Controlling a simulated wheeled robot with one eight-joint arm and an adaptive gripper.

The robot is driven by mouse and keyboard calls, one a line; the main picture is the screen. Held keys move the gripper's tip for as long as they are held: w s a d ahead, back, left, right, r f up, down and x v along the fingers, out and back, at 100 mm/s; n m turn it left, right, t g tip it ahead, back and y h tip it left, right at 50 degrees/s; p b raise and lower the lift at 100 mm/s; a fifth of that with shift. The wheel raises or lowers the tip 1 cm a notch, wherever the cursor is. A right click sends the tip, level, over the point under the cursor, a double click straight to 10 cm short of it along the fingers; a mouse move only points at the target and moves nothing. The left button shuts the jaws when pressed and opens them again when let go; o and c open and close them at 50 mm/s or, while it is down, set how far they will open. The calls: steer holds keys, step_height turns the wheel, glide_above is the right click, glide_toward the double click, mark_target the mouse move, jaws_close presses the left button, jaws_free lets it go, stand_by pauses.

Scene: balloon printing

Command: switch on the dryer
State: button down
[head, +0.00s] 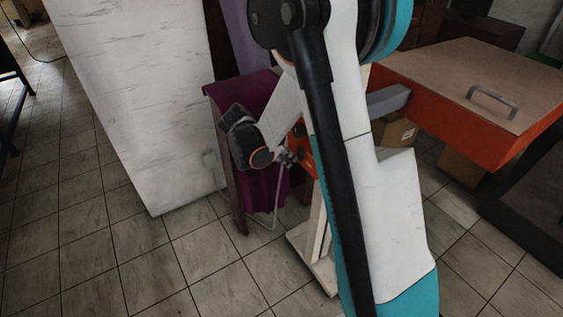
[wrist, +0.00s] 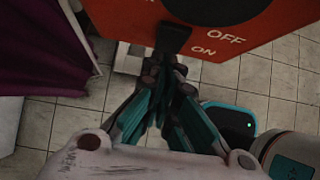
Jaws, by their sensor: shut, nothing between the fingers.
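The dryer's red-orange panel (wrist: 262,22) fills the top of the wrist view, with white OFF and ON lettering. A round black dial (wrist: 215,6) is cut off by the top edge. A black lever-like piece (wrist: 172,38) juts out at the panel's lower edge, left of the lettering. My gripper (wrist: 165,66) is shut and empty, its fingertips just below that black piece; I cannot tell whether they touch it. In the head view my gripper (head: 290,157) is beside a small visible part of the orange panel (head: 303,150), mostly hidden behind my arm.
An orange box with a brown top and metal handle (head: 492,100) is at right. Cardboard boxes (head: 398,132) are beneath it. A purple cloth (head: 262,100) hangs left of my gripper, also in the wrist view (wrist: 38,45). A white panel (head: 130,90) is farther left. Tiled floor (head: 90,265) is clear at front left.

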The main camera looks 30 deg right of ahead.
steer(key=shift+d, duration=0.1)
steer(key=shift+d+f, duration=0.2)
steer(key=shift+d, duration=0.1)
steer(key=shift+r, duration=0.1)
steer(key=shift+r+p, duration=0.3)
steer(key=shift+r, duration=0.45)
